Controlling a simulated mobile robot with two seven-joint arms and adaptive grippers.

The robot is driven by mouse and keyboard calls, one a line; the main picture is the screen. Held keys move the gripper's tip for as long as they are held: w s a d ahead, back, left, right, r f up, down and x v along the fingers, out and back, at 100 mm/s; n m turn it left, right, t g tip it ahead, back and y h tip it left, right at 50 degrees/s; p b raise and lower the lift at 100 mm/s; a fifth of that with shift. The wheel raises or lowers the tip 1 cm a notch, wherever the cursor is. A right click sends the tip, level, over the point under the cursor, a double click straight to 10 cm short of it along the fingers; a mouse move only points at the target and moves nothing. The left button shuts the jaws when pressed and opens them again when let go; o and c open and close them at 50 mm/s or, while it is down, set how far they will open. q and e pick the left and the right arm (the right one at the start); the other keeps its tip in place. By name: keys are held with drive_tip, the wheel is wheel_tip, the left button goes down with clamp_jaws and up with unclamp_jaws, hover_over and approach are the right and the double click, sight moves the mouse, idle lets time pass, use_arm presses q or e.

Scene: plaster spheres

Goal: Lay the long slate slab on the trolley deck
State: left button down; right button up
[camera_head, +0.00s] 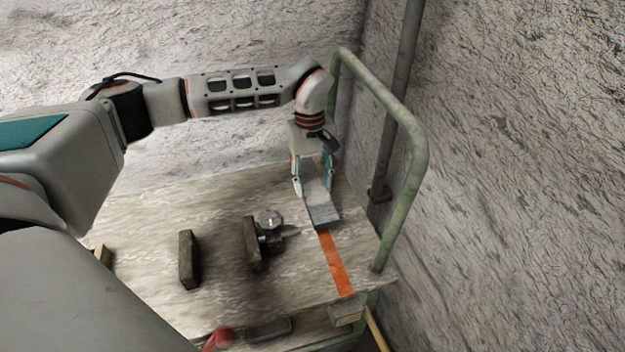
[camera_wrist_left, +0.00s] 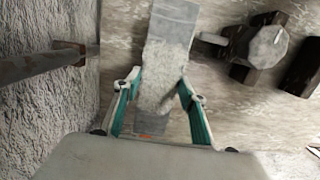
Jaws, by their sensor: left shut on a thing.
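The long slate slab (camera_head: 322,212) is grey and flat. My left gripper (camera_head: 312,188) is shut on it, with one teal-edged finger on each side. The slab reaches out past the fingertips over the right part of the pale trolley deck (camera_head: 150,225), across the far part of an orange strip (camera_head: 336,265). In the left wrist view the slab (camera_wrist_left: 168,60) runs up from between the fingers (camera_wrist_left: 160,100). I cannot tell whether it touches the deck or hangs just above it. My right gripper is not in view.
A green handrail (camera_head: 415,170) and a pipe (camera_head: 392,110) rise at the right, near the rough wall.

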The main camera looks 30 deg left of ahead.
use_arm(q)
drive_tip(key=shift+f+b, duration=0.35)
drive_tip(key=shift+f, duration=1.9)
drive_tip(key=shift+w, duration=0.1)
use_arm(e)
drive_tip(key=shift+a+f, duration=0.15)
use_arm(q)
drive_tip(key=shift+p, duration=0.35)
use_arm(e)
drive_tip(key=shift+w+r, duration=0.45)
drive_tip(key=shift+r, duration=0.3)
use_arm(q)
drive_tip(key=shift+f, duration=0.7)
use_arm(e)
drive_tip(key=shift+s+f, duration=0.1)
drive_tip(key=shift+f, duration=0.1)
use_arm(q)
drive_tip(key=c, duration=1.1)
unclamp_jaws()
drive_tip(key=shift+f, duration=0.15)
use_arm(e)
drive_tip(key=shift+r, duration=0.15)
